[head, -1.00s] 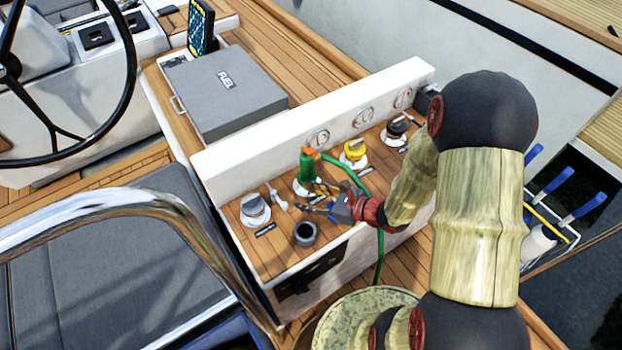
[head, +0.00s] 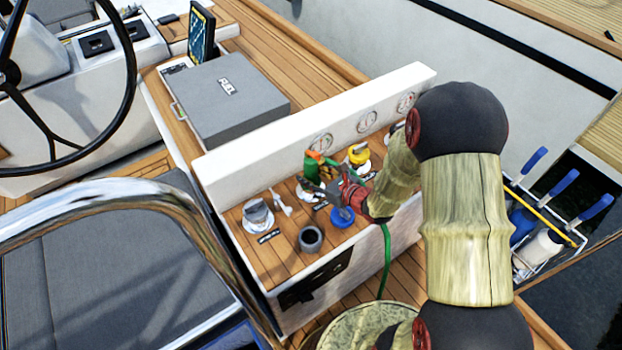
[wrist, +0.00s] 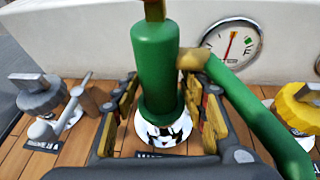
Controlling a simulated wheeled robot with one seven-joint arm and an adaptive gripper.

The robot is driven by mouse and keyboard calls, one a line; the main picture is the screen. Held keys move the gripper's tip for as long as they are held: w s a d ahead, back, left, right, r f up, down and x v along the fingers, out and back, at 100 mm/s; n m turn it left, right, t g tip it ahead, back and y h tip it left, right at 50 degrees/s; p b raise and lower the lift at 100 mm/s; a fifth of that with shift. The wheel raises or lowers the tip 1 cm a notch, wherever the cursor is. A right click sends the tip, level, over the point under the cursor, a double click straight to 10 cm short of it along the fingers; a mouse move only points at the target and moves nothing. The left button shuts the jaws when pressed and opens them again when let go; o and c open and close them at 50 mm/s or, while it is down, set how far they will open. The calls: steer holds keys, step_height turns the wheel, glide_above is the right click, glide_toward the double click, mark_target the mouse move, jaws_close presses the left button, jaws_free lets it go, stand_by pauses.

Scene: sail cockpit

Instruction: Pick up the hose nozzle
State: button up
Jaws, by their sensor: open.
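In the head view the nozzle (head: 311,165) is partly hidden by my gripper. A green hose (wrist: 262,120) runs from its right side downward. My gripper (wrist: 160,92) is open, with one finger on each side of the nozzle's lower part. I cannot tell whether either finger touches it. In the head view my gripper (head: 322,190) reaches in from the right, low over the ledge.
A grey-capped fitting (head: 257,214) and a small grey key-like piece stand to the left. A yellow-capped fitting (head: 359,154) is to the right. A dark cup (head: 310,239) and a blue round piece (head: 343,217) sit near the front edge. A white gauge panel (head: 270,140) rises behind.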

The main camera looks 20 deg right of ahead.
steer(key=shift+w+a+f, duration=0.1)
steer(key=shift+w, duration=0.15)
steer(key=shift+c, duration=1.2)
jaws_close()
